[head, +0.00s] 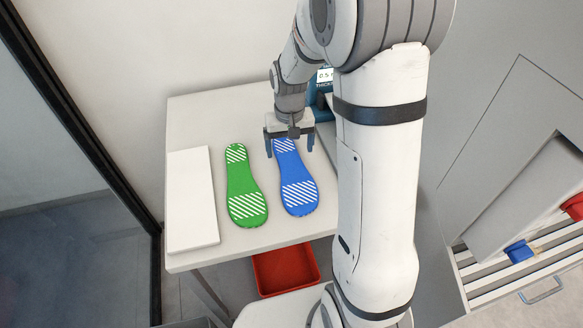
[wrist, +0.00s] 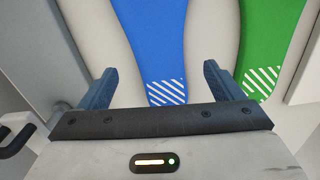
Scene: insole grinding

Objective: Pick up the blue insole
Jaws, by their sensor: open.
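The blue insole (head: 296,183) lies flat on the white table (head: 228,109), with white hatching at both ends. A similar green insole (head: 243,190) lies to its left in the head view. My gripper (head: 290,147) is open over the far, narrow end of the blue insole, one finger on each side of it. In the wrist view, my gripper's fingers (wrist: 165,85) are spread, with the blue insole's hatched end (wrist: 166,92) between them. One finger is close to the green insole (wrist: 262,82) there. The exact height of the fingers above the table is hard to tell.
A white slab (head: 191,198) lies at the table's left edge. A device with a small display (head: 325,76) stands behind my arm. A red bin (head: 285,270) sits below the table's front edge. A grey cabinet with slatted shelf (head: 535,250) is at right.

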